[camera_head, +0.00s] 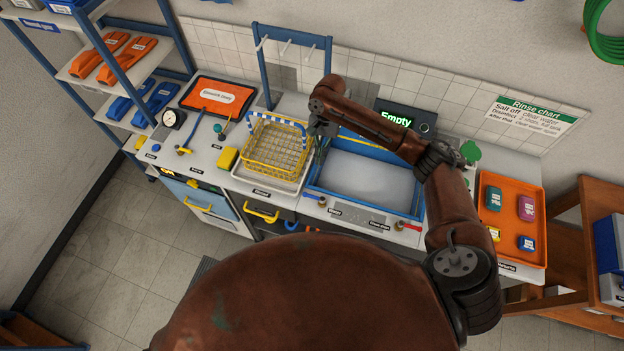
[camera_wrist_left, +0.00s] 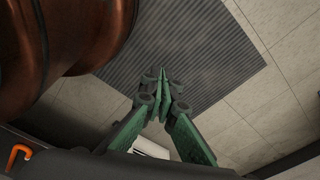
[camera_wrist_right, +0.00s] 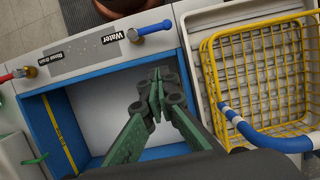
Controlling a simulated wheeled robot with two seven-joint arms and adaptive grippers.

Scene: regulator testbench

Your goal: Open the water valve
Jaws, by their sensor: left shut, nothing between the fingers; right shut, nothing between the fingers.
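The water valve has a brass body and a blue lever (camera_wrist_right: 152,29). In the right wrist view it sits at the top, beside the "Water" label (camera_wrist_right: 114,37), at the blue basin's edge. In the head view the valve (camera_head: 319,201) is at the basin's front left corner. My right gripper (camera_wrist_right: 155,82) is shut and empty above the basin (camera_wrist_right: 88,78), apart from the valve. In the head view this gripper (camera_head: 322,128) is small and partly hidden by its arm. My left gripper (camera_wrist_left: 163,82) is shut and empty over a dark floor mat; the head view does not show it.
A yellow wire basket (camera_head: 277,147) stands left of the basin. A red-handled drain valve (camera_head: 406,226) is at the basin's front right. A display reading "Empty" (camera_head: 397,121) stands behind. An orange tray (camera_head: 512,252) lies at the right. A gauge (camera_head: 173,118) is far left.

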